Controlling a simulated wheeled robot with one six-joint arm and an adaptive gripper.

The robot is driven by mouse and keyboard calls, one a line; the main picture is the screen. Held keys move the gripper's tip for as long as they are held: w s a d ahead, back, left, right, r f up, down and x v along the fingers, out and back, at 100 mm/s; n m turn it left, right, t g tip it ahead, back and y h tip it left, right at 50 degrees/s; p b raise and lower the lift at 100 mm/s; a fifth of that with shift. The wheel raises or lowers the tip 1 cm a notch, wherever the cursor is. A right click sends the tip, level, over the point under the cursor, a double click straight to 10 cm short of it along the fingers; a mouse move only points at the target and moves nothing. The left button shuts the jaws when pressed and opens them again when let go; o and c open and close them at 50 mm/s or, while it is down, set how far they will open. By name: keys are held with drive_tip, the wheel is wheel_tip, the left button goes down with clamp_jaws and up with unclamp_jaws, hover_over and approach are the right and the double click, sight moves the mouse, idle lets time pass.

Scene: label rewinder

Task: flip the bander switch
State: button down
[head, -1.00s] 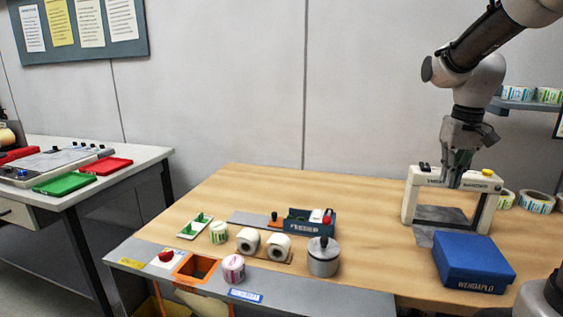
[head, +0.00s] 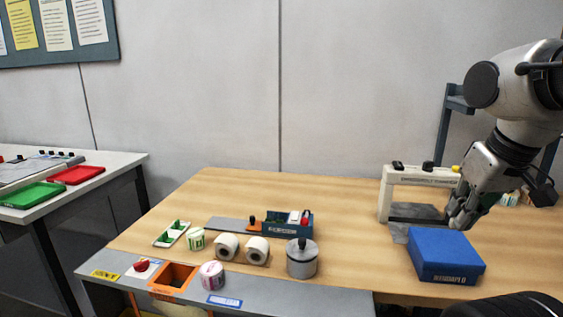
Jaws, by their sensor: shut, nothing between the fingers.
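The bander, a white arch (head: 386,200) with lettering on its top beam, stands at the right of the table in the head view. Two small black parts, one at the left end (head: 397,164) and one near the middle (head: 428,166), sit on top, with a yellow button (head: 456,169) at the right. I cannot tell which one is the switch or how it is set. My gripper (head: 458,216) is shut and empty, in front of the arch's right side, lower than its top beam. It hides the right leg. I cannot tell whether it touches the arch.
A blue box (head: 445,258) stands just below my gripper in the picture. A grey lidded pot (head: 302,260), white rolls (head: 228,247) and a blue feeder (head: 290,226) stand mid-table. Bare wood lies between the feeder and the arch.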

drive_tip(key=w+d+r+m+g, duration=0.1)
drive_tip(key=w+d+m, duration=0.2)
drive_tip(key=w, duration=0.7)
drive_tip(key=w+d+r+m+g, duration=0.1)
drive_tip(key=w+d+m, duration=0.2)
drive_tip(key=w, duration=0.7)
drive_tip(key=w+d+r+m+g, duration=0.1)
drive_tip(key=w+d+m, duration=0.2)
drive_tip(key=w, duration=0.8)
drive_tip(key=w+d+r+m, duration=0.1)
drive_tip(key=w+r+m, duration=0.5)
drive_tip(key=m, duration=0.6)
drive_tip(key=shift+w+d+r, duration=0.25)
drive_tip(key=shift+d+r, duration=0.1)
drive_tip(key=shift+r, duration=0.6)
drive_tip(key=shift+f, duration=0.1)
